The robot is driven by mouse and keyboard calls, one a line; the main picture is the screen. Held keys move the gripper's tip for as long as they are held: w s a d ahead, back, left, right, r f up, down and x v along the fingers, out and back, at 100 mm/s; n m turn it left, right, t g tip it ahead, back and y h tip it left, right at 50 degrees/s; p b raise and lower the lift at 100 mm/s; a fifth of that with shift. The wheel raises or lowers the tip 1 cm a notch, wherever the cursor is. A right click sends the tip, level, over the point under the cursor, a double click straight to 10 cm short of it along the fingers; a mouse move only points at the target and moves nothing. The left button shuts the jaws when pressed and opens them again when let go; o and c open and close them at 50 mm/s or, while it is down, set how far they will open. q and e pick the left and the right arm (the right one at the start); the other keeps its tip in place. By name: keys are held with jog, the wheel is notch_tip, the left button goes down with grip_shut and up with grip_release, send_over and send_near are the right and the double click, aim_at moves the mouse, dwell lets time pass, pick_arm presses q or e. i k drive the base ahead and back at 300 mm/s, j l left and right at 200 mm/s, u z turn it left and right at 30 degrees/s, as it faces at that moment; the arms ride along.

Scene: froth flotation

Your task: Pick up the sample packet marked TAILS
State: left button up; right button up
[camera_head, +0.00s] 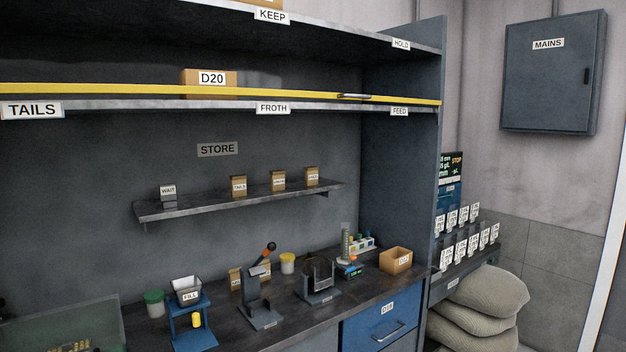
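Three small brown packets with white labels stand on the small shelf under the STORE sign (217,149): a left one (238,193), a middle one (278,186) and a right one (312,180). The left label may read TAILS, but the print is too small to be sure. More brown packets (235,286) stand on the bench, partly hidden behind a blue-grey stand (261,305). A large TAILS sign (32,111) is on the edge of the long shelf at upper left. Neither of my grippers is in view.
The small shelf (160,212) also holds a WAIT block (168,199). The bench below holds a FILL hopper (187,292), jars, stands and an open brown box (396,261). A yellow bar (130,89) runs along the long shelf above. Sacks (480,310) lie at right.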

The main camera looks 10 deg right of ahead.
aim_at(237, 185)
jog(key=i+l+u, duration=0.4)
jog(key=i+l, duration=0.45)
jog(key=l, duration=0.15)
